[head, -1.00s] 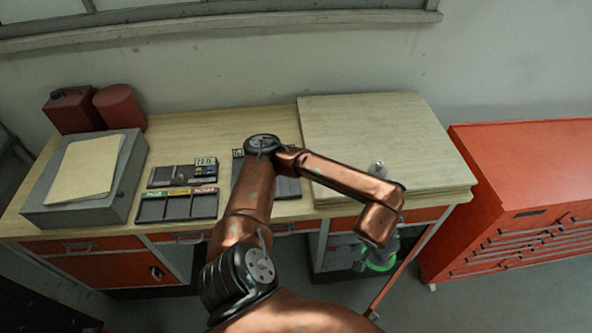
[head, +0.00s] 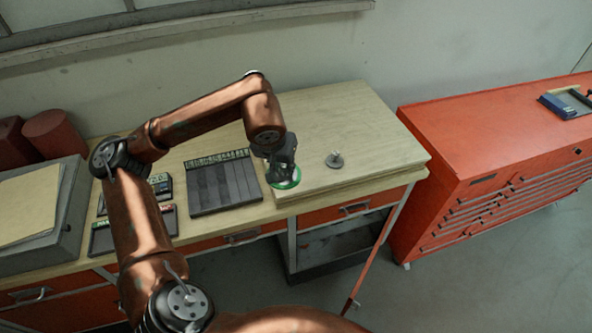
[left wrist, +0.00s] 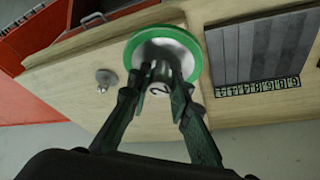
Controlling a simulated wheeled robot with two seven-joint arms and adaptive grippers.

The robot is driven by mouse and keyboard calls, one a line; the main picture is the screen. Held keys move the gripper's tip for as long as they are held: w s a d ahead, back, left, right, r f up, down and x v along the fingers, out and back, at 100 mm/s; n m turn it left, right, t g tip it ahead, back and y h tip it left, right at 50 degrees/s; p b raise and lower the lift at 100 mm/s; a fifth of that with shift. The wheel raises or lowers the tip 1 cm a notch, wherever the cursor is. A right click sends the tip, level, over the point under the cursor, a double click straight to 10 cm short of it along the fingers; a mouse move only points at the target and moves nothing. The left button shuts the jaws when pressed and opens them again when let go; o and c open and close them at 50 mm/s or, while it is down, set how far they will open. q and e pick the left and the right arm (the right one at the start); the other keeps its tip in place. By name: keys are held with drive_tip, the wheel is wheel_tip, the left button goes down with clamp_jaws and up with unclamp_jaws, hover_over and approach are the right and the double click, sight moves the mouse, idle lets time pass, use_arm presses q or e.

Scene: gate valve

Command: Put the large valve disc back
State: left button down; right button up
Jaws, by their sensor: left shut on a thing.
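My left gripper (head: 283,160) is over the left front part of the raised wooden board. It is shut on the large valve disc (head: 286,184), a round grey piece with a green rim. In the left wrist view my left gripper (left wrist: 158,88) has its fingers on either side of the disc's stem, which bears a dark mark like a 2, and the green rim (left wrist: 198,48) shows beyond. The head view does not show clearly whether the disc touches the board. A small metal disc with an upright stem (head: 335,159) stands on the board, to the right of the gripper. My right gripper is not in view.
The wooden board (head: 372,128) lies on the workbench. A dark slotted tray with a labelled edge (head: 222,186) lies left of the disc. Smaller trays and a grey case (head: 40,222) are farther left. A red tool cabinet (head: 470,140) stands at the right.

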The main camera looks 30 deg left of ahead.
use_arm(q)
drive_tip(key=shift+w+a+r, duration=0.2)
drive_tip(key=shift+w, duration=0.15)
drive_tip(key=w+a+f, duration=0.1)
drive_tip(key=w+f, duration=0.1)
drive_tip(key=w, duration=0.2)
drive_tip(key=w+a+f+p, duration=0.1)
drive_tip(key=w+f, duration=0.2)
drive_tip(key=w, duration=0.1)
drive_tip(key=w+a+f, duration=0.1)
drive_tip(key=w+f, duration=0.2)
drive_tip(key=shift+w+a+f, duration=0.2)
drive_tip(key=shift+w, duration=0.2)
drive_tip(key=shift+w+a+f, duration=0.1)
drive_tip(key=shift+w+f, duration=0.3)
drive_tip(key=shift+f, duration=0.15)
wheel_tip(320, 180, down, 3)
drive_tip(key=shift+w+f+p, duration=0.1)
drive_tip(key=shift+w+p, duration=0.05)
drive_tip(key=shift+p, duration=0.45)
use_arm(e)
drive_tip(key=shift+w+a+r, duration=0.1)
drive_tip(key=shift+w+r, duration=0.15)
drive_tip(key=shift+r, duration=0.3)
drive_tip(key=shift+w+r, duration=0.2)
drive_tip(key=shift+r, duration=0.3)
use_arm(q)
drive_tip(key=shift+f, duration=0.1)
